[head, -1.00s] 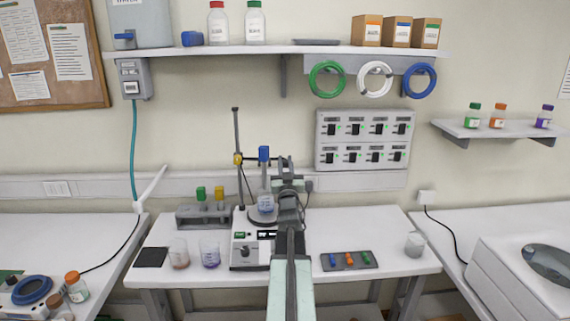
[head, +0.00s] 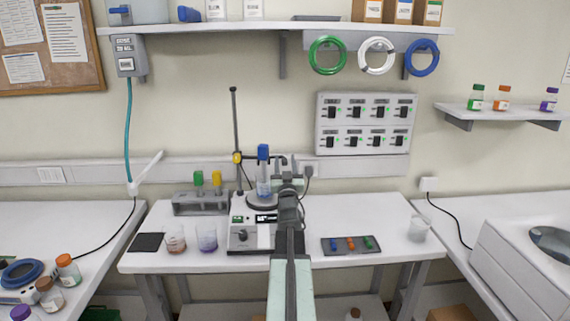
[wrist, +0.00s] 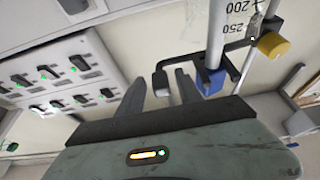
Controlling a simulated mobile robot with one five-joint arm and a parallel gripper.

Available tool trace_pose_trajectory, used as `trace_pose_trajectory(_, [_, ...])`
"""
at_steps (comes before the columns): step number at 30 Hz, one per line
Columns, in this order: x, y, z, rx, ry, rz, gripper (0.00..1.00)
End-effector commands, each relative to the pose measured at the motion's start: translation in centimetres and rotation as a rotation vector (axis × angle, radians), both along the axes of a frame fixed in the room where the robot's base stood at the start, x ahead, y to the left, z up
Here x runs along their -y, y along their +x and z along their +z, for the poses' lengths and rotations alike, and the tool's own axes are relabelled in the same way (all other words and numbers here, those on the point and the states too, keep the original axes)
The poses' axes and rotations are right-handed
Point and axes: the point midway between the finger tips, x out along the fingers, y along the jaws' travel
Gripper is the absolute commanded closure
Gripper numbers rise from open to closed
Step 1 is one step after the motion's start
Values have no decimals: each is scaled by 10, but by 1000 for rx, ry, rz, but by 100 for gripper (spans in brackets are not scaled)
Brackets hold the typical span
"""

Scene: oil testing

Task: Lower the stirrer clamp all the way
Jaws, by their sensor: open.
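The stirrer stand has a dark upright rod (head: 235,120) and a yellow clamp knob (head: 237,157) partway up it. The blue stirrer top (head: 263,152) hangs over the beaker (head: 264,187) on the stirrer base (head: 252,236). In the wrist view the yellow knob (wrist: 272,46), a blue part (wrist: 211,80) and a black clamp bracket (wrist: 160,80) are close ahead. My gripper (wrist: 162,95) is open, with its fingers at the black bracket. I cannot tell whether they touch it. In the head view my arm hides part of the bench and the clamp's right side.
Two beakers (head: 207,238) and a dark pad (head: 147,243) lie left of the stirrer. A bottle rack (head: 200,205) stands behind them. A tray (head: 326,245) with small coloured items and a beaker (head: 419,228) are on the right. A switch panel (head: 365,105) hangs on the wall.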

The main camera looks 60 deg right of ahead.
Motion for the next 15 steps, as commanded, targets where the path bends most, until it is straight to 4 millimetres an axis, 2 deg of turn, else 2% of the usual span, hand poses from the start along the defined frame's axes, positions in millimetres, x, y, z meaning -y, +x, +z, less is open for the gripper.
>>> trace_pose_trajectory(5, [-7,-4,-4,1,-1,0,58])
trace_pose_trajectory(15, [-53,-39,-29,-1,-1,0,58])
